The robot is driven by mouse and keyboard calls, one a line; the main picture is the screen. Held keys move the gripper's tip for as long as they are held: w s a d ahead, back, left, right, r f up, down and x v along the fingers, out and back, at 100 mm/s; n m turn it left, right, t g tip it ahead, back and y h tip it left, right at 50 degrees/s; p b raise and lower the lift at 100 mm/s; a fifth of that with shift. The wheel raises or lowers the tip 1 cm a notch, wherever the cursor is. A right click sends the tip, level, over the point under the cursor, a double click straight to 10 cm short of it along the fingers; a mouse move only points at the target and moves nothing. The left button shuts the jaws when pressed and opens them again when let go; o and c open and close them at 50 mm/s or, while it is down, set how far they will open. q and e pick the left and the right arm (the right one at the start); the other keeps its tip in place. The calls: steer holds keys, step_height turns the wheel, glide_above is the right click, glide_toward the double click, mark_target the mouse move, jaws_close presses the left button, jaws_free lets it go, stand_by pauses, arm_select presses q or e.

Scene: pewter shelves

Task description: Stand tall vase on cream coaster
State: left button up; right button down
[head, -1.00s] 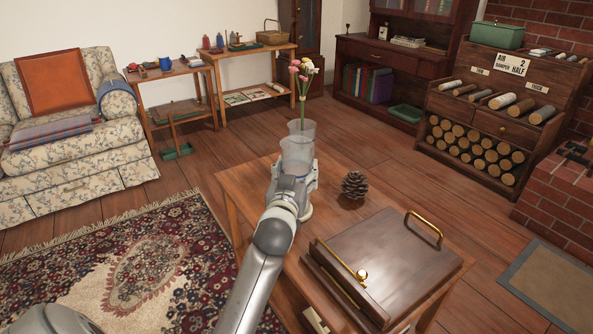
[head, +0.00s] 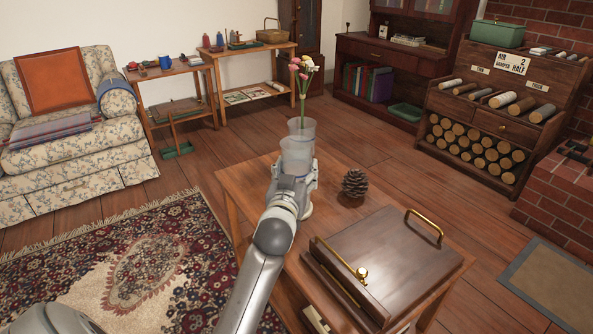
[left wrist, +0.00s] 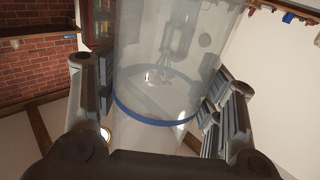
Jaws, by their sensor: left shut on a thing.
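A tall clear vase (head: 297,150) shows above my left gripper (head: 294,177) at the far end of the low wooden table (head: 245,190). The gripper is shut around it, and the vase looks upright. In the left wrist view, the clear vase (left wrist: 165,60) with a blue band stands between the two fingers. A second clear rim with pink and white flowers (head: 303,78) shows just behind it; I cannot tell how far apart they are. A pale edge (head: 306,211) shows beside the gripper, perhaps the cream coaster, mostly hidden. My right gripper is out of view.
A pine cone (head: 354,184) stands on the table just right of the gripper. A dark wooden box (head: 390,262) with brass handles fills the table's near right part. A patterned rug (head: 140,270) and a sofa (head: 70,130) are at left.

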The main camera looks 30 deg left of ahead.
arm_select(q)
steer(key=o, duration=1.2)
steer(key=shift+c, duration=0.2)
steer(key=shift+o, duration=1.1)
steer(key=shift+f, duration=0.1)
steer(key=v, duration=1.2)
